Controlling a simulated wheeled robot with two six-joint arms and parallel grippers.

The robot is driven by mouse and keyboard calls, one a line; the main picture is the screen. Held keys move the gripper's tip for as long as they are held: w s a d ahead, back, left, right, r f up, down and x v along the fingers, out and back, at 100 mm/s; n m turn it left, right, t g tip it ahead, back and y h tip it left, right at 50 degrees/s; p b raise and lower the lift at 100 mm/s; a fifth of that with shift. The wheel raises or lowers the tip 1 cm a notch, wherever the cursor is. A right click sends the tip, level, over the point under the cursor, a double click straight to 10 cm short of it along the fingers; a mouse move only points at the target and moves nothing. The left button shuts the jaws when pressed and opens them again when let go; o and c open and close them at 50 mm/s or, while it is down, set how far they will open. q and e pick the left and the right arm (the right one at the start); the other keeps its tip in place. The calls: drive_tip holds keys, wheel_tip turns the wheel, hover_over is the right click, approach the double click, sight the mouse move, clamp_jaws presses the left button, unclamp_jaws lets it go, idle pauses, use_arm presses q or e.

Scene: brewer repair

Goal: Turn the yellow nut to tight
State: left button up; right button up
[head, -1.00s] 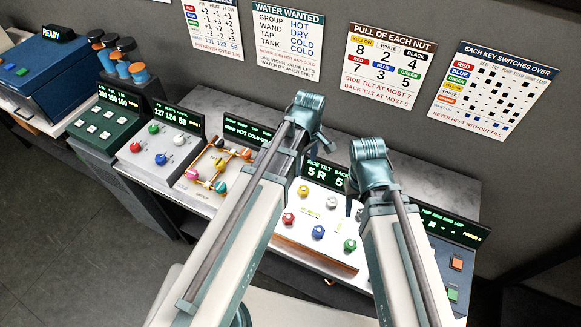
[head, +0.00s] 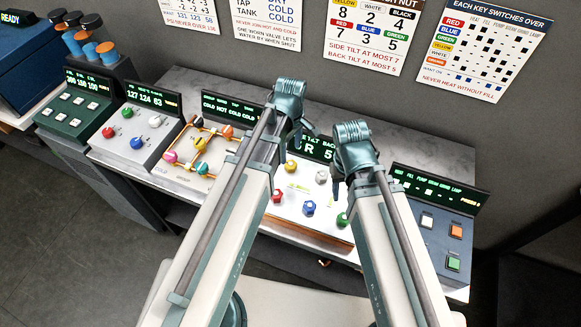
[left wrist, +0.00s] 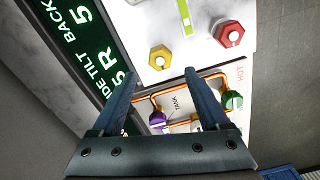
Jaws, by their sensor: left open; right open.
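The yellow nut (head: 291,166) sits at the back left of a white panel, with white (head: 321,177), red (head: 278,196), blue (head: 309,208) and green (head: 342,219) nuts around it. My left gripper (head: 304,130) is behind the yellow nut in the head view, partly hidden by its own arm. In the left wrist view, the left gripper (left wrist: 160,76) is open and empty. The yellow nut (left wrist: 160,57) shows just beyond the gap between its fingertips. The red nut (left wrist: 230,34) is to the right. My right gripper (head: 336,188) is open near the white nut, its fingers mostly hidden.
The tilt display (left wrist: 90,50) stands behind the panel. The valve box (head: 196,150) with coloured knobs is to the left. A key box (head: 438,235) with lit buttons is to the right. A pull chart (head: 371,38) hangs on the wall, reading yellow 8.

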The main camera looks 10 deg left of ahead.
sight(291, 164)
use_arm(q)
wheel_tip(291, 164, down, 6)
drive_tip(key=b, duration=0.5)
drive_tip(key=shift+f, duration=0.1)
use_arm(e)
wheel_tip(291, 164, down, 6)
drive_tip(key=shift+f, duration=0.15)
use_arm(q)
clamp_jaws()
